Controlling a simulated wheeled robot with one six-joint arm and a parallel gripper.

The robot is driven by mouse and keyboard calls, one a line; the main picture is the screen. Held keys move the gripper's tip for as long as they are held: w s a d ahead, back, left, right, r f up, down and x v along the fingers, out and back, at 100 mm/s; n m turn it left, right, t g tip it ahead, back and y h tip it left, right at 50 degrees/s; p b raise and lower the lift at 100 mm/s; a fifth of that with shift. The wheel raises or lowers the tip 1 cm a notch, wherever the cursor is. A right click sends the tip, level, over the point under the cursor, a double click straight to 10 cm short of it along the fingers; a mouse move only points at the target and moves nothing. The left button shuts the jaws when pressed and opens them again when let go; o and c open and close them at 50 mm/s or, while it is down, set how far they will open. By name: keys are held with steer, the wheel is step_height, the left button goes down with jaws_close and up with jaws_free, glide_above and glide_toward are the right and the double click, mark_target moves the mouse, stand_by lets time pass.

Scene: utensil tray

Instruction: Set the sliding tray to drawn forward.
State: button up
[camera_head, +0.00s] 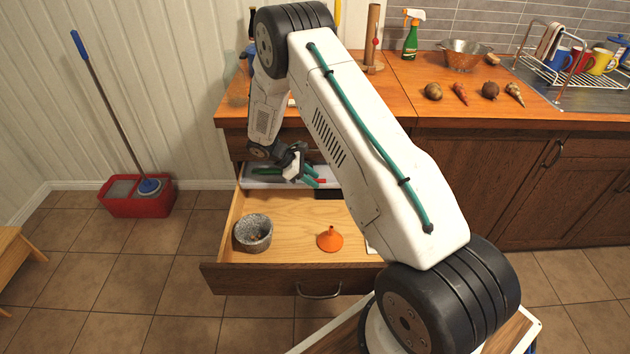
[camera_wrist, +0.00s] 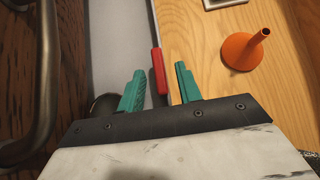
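The sliding tray (camera_head: 262,183) is a pale grey-white strip at the back of the open lower drawer, under the upper drawer front. In the wrist view its grey surface (camera_wrist: 118,40) lies left of the drawer's wooden floor. A red upright tab (camera_wrist: 158,72) stands at its edge; some red also shows in the head view (camera_head: 321,181). My gripper (camera_wrist: 160,88) has green fingers, apart, one on each side of the red tab. Narrow gaps seem to show on both sides. In the head view my gripper (camera_head: 310,177) is low over the tray's front edge.
A metal handle (camera_wrist: 45,75) on dark wood is close left of my gripper in the wrist view. My arm hides the drawer's right side.

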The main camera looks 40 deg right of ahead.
steer(key=shift+x, duration=0.85)
jaws_close()
steer(key=s+a, duration=0.7)
steer(key=s, duration=0.3)
steer(key=s+a, duration=0.7)
steer(key=s, duration=0.4)
steer(key=shift+w+a, duration=0.1)
steer(key=shift+a, duration=0.05)
jaws_free()
